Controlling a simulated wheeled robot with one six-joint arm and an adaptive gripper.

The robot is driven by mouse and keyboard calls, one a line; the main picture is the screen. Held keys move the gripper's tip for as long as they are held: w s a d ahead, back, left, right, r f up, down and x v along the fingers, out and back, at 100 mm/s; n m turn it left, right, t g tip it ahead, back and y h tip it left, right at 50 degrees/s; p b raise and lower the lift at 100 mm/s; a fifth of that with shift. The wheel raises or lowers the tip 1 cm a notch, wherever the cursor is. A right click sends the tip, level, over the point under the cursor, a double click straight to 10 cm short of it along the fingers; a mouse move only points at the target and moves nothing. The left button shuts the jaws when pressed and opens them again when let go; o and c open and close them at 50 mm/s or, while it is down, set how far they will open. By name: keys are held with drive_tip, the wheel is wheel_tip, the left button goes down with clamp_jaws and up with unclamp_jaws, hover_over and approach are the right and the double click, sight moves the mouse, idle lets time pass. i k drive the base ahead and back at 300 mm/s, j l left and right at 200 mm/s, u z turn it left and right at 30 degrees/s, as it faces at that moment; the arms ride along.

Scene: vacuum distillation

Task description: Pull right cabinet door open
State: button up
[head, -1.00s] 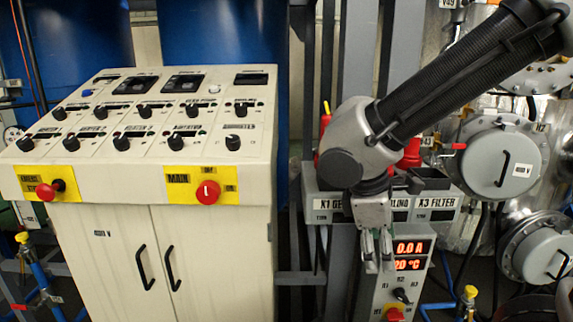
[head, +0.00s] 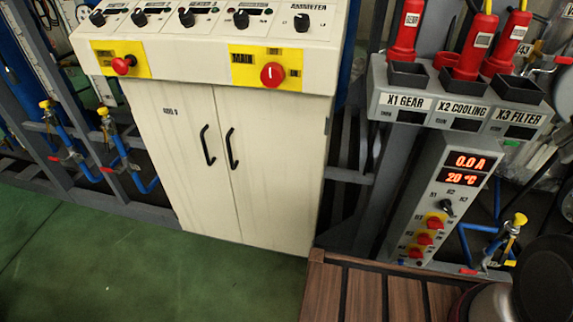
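The cream cabinet's right door (head: 277,170) is shut, flush with the left door (head: 181,165). A narrow seam runs between the two doors. The right door's black bar handle (head: 231,149) stands upright close to the seam. It is beside the left door's black handle (head: 207,145). Both handles are free, and nothing touches them. My gripper is not in view. Only a dark and grey rounded part, probably of my arm, shows at the bottom right corner.
A control panel with knobs and red switches (head: 272,74) tops the cabinet. A slatted wooden platform (head: 350,290) lies at the lower right. A grey column with a lit display (head: 465,170) stands right of the cabinet. Green floor (head: 130,275) is clear in front.

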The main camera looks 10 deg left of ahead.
sight(275, 141)
drive_tip(key=j+u, duration=0.15)
drive_tip(key=u, duration=0.25)
drive_tip(key=i+j+u, duration=0.1)
drive_tip(key=u, duration=0.3)
drive_tip(key=i+j+u, duration=0.1)
drive_tip(key=u, duration=0.3)
drive_tip(key=i+l, duration=0.05)
